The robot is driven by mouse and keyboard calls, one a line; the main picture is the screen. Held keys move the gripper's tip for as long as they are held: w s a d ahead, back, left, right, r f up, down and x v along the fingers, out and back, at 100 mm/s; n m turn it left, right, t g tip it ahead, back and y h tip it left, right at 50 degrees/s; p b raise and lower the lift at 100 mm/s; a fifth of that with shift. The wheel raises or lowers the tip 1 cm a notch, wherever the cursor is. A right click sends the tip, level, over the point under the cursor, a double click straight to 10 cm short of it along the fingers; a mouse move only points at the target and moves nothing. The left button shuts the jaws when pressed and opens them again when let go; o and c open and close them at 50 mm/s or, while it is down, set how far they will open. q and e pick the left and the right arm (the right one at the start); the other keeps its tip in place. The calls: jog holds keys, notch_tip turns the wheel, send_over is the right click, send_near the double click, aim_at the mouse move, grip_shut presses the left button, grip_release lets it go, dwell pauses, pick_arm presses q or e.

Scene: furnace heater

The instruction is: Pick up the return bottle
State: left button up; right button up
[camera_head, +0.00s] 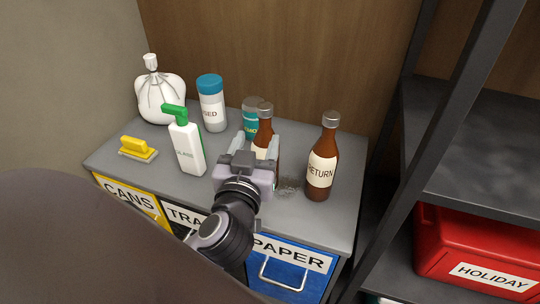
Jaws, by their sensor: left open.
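The return bottle (322,160) is brown with a grey cap and a cream label reading RETURN. It stands upright at the right end of the grey cabinet top. A second brown bottle (265,122) with a grey cap stands to its left; its label is mostly covered by my gripper. My left gripper (256,145) is open, its fingers in front of and overlapping the second bottle in the picture. I cannot tell whether that bottle is between the fingers. The gripper is apart from the RETURN bottle. My right gripper is not in view.
The cabinet top (215,160) also bears a white bag (160,98), a blue-lidded jar (211,108), a teal container (250,125), a green-topped pump bottle (187,147) and a yellow brush (138,146). A dark shelf with a red HOLIDAY box (470,248) stands right.

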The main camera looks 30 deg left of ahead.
aim_at(264, 127)
pick_arm(q)
jog(key=x, duration=0.5)
jog(key=shift+w+d+r+p, duration=0.15)
jog(key=shift+r+p, duration=0.15)
jog(key=shift+p, duration=0.05)
jog(key=shift+w+a, duration=0.25)
jog(key=shift+w, duration=0.3)
jog(key=shift+c, duration=0.3)
grip_shut()
